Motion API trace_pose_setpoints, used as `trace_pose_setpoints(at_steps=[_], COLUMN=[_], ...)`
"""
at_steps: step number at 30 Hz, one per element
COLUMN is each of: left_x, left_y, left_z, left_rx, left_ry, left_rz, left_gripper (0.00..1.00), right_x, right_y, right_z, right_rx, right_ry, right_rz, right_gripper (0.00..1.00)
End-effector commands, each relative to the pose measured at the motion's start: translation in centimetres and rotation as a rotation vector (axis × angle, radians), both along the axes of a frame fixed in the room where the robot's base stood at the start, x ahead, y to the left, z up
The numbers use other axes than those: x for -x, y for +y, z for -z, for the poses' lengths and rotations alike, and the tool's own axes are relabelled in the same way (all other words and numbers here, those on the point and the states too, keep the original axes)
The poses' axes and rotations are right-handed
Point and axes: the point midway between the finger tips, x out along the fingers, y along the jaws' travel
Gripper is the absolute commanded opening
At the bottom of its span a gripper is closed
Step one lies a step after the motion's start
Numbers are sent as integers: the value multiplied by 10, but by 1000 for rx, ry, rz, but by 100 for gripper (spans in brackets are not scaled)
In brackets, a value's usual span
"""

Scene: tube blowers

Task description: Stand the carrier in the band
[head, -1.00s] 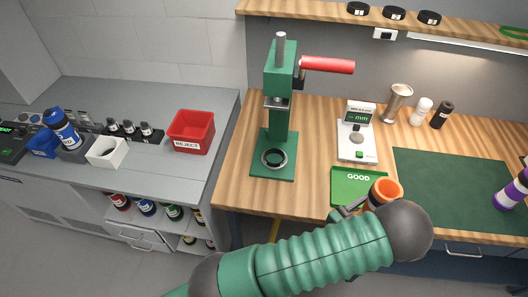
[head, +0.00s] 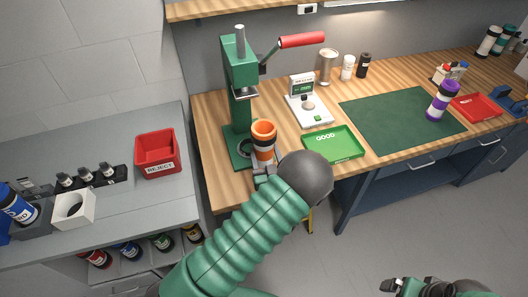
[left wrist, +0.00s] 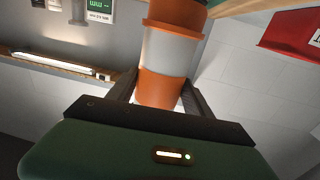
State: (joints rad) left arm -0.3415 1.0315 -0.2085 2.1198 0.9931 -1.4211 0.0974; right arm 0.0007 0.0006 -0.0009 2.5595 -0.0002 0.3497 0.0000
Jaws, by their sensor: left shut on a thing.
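An orange carrier with a white middle band (head: 263,141) is upright in my left gripper (head: 264,169), in front of the green press. In the left wrist view the carrier (left wrist: 168,55) stands between the two fingers (left wrist: 160,92), which are shut on it. The green press (head: 240,75) has a flat base (head: 231,158) with a dark ring on it. The carrier hides much of that ring, and I cannot tell whether the carrier is over it or in front of it. My right gripper (head: 392,285) shows at the bottom right, away from the bench; its jaws are unclear.
A green GOOD tray (head: 345,151), a scale (head: 318,117) and a green mat (head: 385,128) lie to the right. A purple and white carrier (head: 441,103) stands on the mat. A red REJECT bin (head: 153,148) is on the grey counter. The press has a red-handled lever (head: 303,41).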

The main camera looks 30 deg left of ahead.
Motion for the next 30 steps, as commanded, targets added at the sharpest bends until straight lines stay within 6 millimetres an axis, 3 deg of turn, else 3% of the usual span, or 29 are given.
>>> trace_pose_setpoints(at_steps=[5,19,30], left_x=[-4,-41,-70], left_y=[15,47,89], left_z=[3,0,2], left_rx=[7,-1,4], left_ry=[-1,-1,-2], left_rz=[-3,0,-2], left_gripper=[10,10,10], right_x=[0,0,0], right_y=[0,1,1], right_z=[4,20,36], right_rx=[0,0,0], right_ry=[0,0,0], right_rz=[-1,-2,-1], right_gripper=[98,98,98])
